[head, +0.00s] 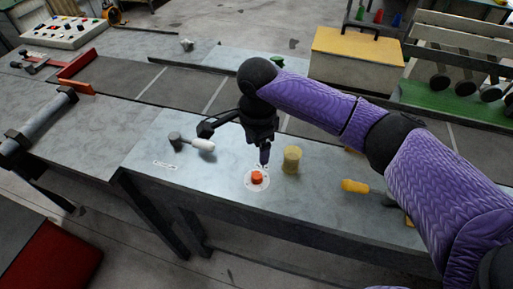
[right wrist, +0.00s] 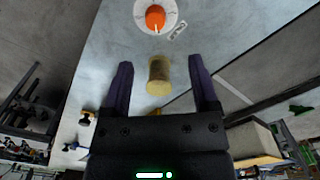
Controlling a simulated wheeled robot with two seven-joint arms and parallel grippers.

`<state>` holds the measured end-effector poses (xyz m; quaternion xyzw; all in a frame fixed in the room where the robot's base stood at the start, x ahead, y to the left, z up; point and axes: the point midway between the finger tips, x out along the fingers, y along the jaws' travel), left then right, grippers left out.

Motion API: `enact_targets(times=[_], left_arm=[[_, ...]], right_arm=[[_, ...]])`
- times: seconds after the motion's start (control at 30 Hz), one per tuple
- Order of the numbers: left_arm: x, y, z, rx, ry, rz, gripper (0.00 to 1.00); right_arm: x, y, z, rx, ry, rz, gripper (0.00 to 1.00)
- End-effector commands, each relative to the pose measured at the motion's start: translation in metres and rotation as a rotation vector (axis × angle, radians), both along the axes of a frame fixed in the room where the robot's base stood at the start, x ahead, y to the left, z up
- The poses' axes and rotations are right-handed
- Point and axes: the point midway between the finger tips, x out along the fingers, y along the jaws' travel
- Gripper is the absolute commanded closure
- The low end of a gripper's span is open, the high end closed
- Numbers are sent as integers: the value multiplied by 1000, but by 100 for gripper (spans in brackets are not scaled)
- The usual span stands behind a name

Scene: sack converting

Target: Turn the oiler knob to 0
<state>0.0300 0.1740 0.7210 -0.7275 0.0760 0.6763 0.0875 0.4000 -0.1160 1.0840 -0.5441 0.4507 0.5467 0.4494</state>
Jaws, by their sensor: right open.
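The oiler knob (head: 257,177) is orange-red and sits on a round white dial (head: 249,186) on the grey bench top. In the right wrist view the knob (right wrist: 155,18) shows at the top, with a pale mark on its lower edge; the dial figures are too small to read. My right gripper (head: 264,158) points down just above and behind the knob, apart from it. In the right wrist view its two dark fingers (right wrist: 160,82) are spread with nothing held between them. My left gripper is not in view.
A yellowish cylinder (head: 292,160) stands just right of the dial. A yellow-handled tool (head: 355,186) lies to the right, near my arm. The bench front is clear.

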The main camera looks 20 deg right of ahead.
Motion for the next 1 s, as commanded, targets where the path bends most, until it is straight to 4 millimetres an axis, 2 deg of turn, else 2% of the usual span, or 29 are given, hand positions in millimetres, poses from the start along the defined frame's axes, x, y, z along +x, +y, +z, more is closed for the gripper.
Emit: enact_targets(times=[0.07, 0.2, 0.4, 0.53, 0.77, 0.87, 1.0], left_arm=[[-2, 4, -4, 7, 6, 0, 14], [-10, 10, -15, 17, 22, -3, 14], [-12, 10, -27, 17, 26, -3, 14], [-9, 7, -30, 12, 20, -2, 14], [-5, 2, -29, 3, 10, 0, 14], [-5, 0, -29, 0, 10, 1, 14], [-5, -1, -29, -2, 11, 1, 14]], right_arm=[[-1, 0, -11, -3, 4, 1, 24], [-1, 0, -47, -3, 4, -1, 24], [-1, 0, -88, -3, 4, 1, 24], [-1, 0, -98, -1, 2, 1, 24], [-1, 0, -98, 0, 0, 2, 24], [-1, 0, -98, 0, 0, 1, 41], [-1, 0, -98, 0, 0, 1, 70]])
